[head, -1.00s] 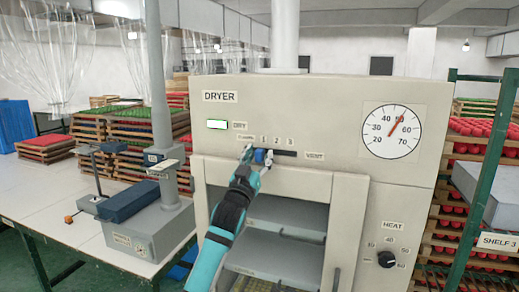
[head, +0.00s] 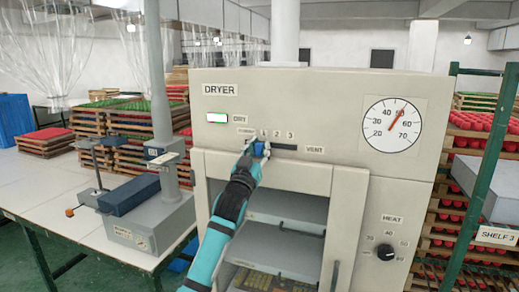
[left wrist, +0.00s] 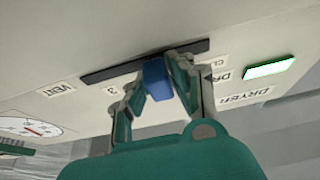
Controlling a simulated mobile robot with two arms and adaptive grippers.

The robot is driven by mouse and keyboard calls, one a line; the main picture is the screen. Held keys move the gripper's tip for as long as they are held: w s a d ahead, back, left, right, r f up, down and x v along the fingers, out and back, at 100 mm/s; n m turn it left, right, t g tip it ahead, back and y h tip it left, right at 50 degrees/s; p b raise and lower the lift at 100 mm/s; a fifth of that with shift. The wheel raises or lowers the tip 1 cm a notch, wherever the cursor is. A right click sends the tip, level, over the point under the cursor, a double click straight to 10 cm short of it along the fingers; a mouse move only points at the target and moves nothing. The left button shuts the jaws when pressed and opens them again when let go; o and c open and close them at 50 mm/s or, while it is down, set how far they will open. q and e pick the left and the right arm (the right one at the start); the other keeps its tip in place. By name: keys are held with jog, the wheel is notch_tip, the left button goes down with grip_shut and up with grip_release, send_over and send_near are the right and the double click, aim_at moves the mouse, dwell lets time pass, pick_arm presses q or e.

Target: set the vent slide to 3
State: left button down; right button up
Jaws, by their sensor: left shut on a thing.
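The vent slide's blue knob (head: 259,149) sits in a dark horizontal slot (head: 284,148) on the dryer front (head: 350,95), near the mark 1 (head: 264,133). The marks 2 (head: 277,134) and 3 (head: 290,135) lie to its right. My left gripper (head: 256,151) is shut on the knob. The left wrist view shows its two fingers (left wrist: 158,82) either side of the blue knob (left wrist: 156,70), with the slot (left wrist: 105,73) running past it; the mark 3 (left wrist: 111,89) shows there, the other numbers are hidden. My right gripper is out of view.
A VENT label (head: 315,150) is right of the slot. Below are the dryer's open shelves (head: 285,235), with a heat dial (head: 386,252) at lower right and a round gauge (head: 392,124) above. A table (head: 40,195) with a clamp-like device stands left; a green rack (head: 495,150) stands right.

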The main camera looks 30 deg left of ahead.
pick_arm(q)
jog(key=d, duration=0.2)
jog(key=w+d+b, duration=0.1)
jog(key=d, duration=0.2)
jog(key=w+d, duration=0.1)
jog(key=d, duration=0.2)
jog(key=shift+d, duration=0.15)
jog(key=shift+a+f, duration=0.1)
jog(key=shift+a, duration=0.1)
jog(key=c, duration=1.2)
grip_release()
jog(key=shift+d, duration=0.3)
jog(key=shift+o, duration=0.2)
jog(key=shift+s+a, duration=0.15)
send_near(292, 143)
jog(key=v, duration=0.6)
jog(key=shift+d, duration=0.2)
